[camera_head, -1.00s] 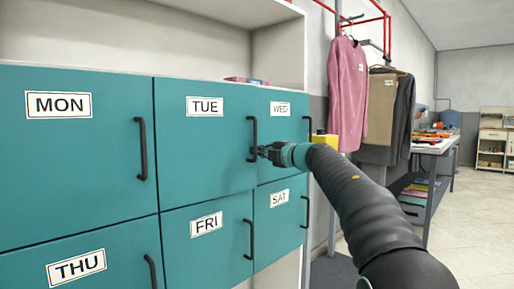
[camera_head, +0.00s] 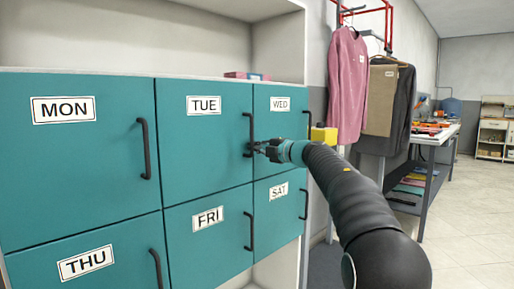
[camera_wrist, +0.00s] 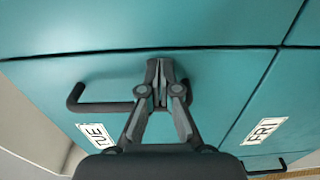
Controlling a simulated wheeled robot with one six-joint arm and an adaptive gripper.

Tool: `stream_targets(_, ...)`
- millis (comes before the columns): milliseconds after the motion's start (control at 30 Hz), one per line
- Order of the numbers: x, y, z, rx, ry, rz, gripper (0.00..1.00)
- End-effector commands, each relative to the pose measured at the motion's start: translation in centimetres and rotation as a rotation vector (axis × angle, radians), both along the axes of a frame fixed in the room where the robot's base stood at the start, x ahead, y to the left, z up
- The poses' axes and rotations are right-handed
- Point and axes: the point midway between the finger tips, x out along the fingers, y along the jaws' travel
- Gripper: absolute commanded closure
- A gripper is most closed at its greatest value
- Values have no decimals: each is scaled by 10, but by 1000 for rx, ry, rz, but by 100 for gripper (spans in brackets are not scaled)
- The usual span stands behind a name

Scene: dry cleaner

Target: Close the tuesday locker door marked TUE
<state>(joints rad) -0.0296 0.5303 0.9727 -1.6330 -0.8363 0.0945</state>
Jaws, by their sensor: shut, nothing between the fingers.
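The teal TUE door (camera_head: 200,150) is in the upper row of the locker, between MON and WED. It looks flush with its neighbours, with only a thin seam along its right edge. Its black bar handle (camera_head: 250,133) is near that edge. My gripper (camera_head: 259,148) is shut and empty at the handle's lower part. In the wrist view, the fingertips (camera_wrist: 160,70) are together by the door's edge, just beside the handle (camera_wrist: 78,98); contact cannot be told. The TUE label (camera_wrist: 97,137) is partly hidden behind my gripper.
The MON (camera_head: 75,160), WED (camera_head: 280,140), THU (camera_head: 115,240), FRI (camera_head: 205,245) and SAT (camera_head: 272,225) doors look closed. Hanging clothes (camera_head: 350,85) and a worktable (camera_head: 433,138) stand to the right. The floor (camera_head: 470,220) at the right is clear.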

Motion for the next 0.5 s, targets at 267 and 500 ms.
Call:
stream_targets(267,-33,-50,3,0,-6,-11,100)
stream_targets(500,-65,-75,5,0,-8,2,100)
